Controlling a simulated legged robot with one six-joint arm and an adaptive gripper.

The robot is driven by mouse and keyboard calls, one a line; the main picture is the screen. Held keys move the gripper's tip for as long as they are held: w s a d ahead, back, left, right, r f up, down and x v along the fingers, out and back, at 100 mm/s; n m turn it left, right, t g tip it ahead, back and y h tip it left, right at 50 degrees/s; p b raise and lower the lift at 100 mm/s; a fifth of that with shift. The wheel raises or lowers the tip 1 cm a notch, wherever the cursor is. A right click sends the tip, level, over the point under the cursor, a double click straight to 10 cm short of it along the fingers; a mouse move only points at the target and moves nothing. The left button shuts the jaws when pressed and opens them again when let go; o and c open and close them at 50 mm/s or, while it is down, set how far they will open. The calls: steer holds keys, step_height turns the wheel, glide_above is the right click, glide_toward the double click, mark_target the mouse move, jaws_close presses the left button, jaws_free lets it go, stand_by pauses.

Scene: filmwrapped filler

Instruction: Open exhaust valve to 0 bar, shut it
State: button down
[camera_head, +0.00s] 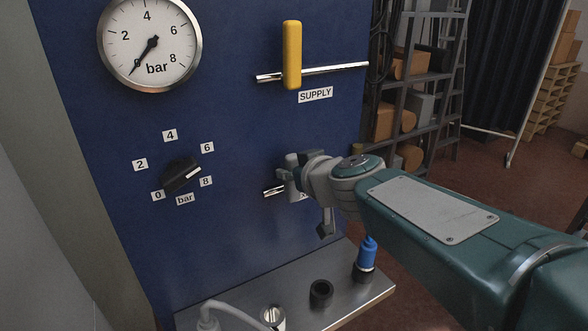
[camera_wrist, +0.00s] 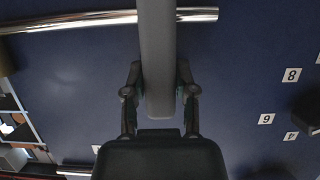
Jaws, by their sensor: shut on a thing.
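The exhaust valve's grey handle (camera_wrist: 158,45) stands between my gripper's fingers (camera_wrist: 159,92) in the wrist view. My gripper (camera_head: 305,177) is shut on it. The handle lies square across the chrome pipe (camera_wrist: 60,23), whose end (camera_head: 273,190) shows left of my gripper in the head view. My gripper and wrist hide most of this valve and its label there. The pressure gauge (camera_head: 124,52) has its needle pointing to the lower left, at about 0 bar.
The yellow supply handle (camera_head: 292,55) stands upright across its pipe, above my gripper. A black regulator knob (camera_head: 181,174) is to the left on the blue panel (camera_head: 235,120). A metal shelf (camera_head: 330,301) below carries a blue-topped fitting (camera_head: 367,252) and a black socket (camera_head: 320,294).

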steer(key=shift+f, duration=0.35)
steer(key=shift+c, duration=2)
jaws_free()
steer(key=shift+a, duration=0.1)
steer(key=shift+r, duration=0.15)
steer(key=shift+s+r, duration=0.15)
steer(key=v, duration=1.1)
steer(key=shift+s, duration=0.3)
